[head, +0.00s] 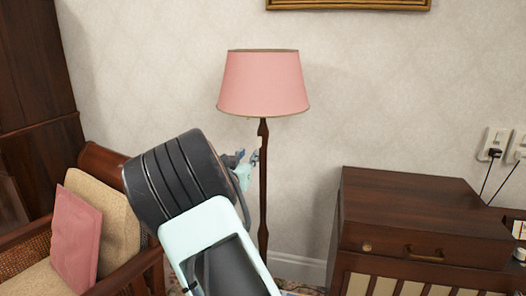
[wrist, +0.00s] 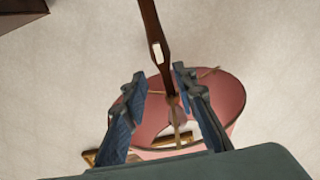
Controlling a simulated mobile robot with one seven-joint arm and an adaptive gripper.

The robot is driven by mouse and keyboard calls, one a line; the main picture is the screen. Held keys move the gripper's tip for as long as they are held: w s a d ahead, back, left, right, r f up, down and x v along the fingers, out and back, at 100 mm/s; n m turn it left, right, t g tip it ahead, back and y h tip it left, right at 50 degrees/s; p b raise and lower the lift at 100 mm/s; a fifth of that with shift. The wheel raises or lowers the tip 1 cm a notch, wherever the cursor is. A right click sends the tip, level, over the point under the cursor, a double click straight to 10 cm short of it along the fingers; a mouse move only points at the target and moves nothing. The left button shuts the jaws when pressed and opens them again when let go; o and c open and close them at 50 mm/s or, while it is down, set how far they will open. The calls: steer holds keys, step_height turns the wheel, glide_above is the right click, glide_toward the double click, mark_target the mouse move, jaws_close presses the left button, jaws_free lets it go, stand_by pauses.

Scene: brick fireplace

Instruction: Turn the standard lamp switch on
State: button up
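The standard lamp has a pink shade (head: 263,84) on a slim dark wooden pole (head: 263,200), upright near the wall. My gripper (head: 250,160) is just left of the upper pole, below the shade. In the wrist view the lamp appears upside down, with the pole (wrist: 149,22) at the top and the shade (wrist: 228,105) behind my fingers. My gripper (wrist: 160,74) is open there, its two fingers apart on either side of the upper pole, with nothing gripped. A small pale rectangle (wrist: 157,52) shows on the pole near the fingertips; I cannot tell whether it is the switch.
A wooden armchair (head: 125,210) with a pink cushion (head: 74,237) stands at the left. A dark wooden cabinet (head: 425,215) stands at the right. A wall socket with cords (head: 493,145) is above it. Open wall space lies around the shade.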

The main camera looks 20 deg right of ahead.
mark_target(258, 142)
steer(key=x, duration=1.1)
steer(key=shift+s+d, duration=0.1)
jaws_close()
